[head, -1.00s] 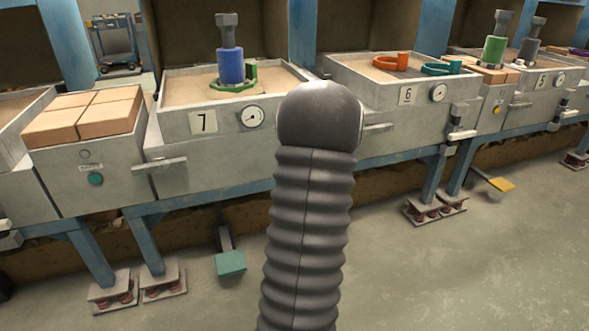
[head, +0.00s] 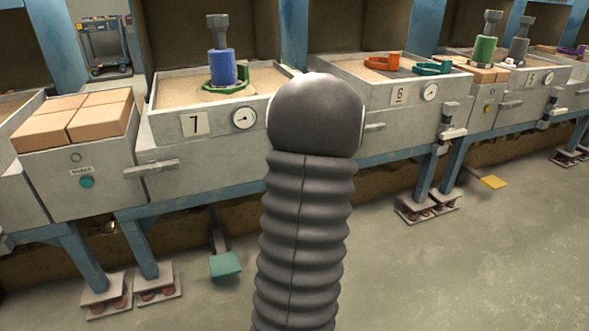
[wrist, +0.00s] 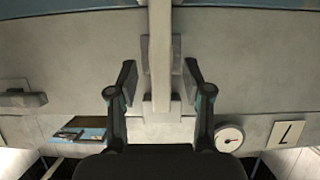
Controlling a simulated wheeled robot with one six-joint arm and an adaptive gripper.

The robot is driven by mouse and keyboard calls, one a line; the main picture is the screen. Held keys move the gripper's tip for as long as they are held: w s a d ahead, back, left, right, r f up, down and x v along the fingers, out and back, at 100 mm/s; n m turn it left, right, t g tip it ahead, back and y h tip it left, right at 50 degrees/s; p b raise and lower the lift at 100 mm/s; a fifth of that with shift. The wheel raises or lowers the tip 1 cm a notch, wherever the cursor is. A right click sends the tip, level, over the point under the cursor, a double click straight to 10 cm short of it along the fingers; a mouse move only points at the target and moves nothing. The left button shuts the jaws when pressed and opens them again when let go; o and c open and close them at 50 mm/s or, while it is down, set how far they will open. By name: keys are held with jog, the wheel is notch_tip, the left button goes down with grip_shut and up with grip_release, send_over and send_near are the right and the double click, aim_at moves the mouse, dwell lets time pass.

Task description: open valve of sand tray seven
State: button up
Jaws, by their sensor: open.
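Sand tray seven (head: 170,133) is a grey box of sand with a "7" plate (head: 195,124) and a round gauge (head: 244,117) on its front. Its valve is hidden behind my arm in the head view. In the wrist view, which is upside down, the valve (wrist: 161,112) is a grey body with a long pale bar running up the picture. My gripper (wrist: 160,75) is open, with one finger on each side of the valve and visible gaps between. The gauge (wrist: 229,138) and "7" plate (wrist: 287,133) are to the right there.
Tray six (head: 345,92), with its own valve (head: 447,134), stands right of tray seven. A bin of tan blocks (head: 72,170) stands left. A side handle (wrist: 22,98) sticks out left of my fingers. A teal pedal (head: 225,264) is low down; open floor lies in front.

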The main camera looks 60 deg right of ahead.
jog(key=v, duration=0.7)
jog(key=shift+a+r, duration=0.15)
dwell(0.3)
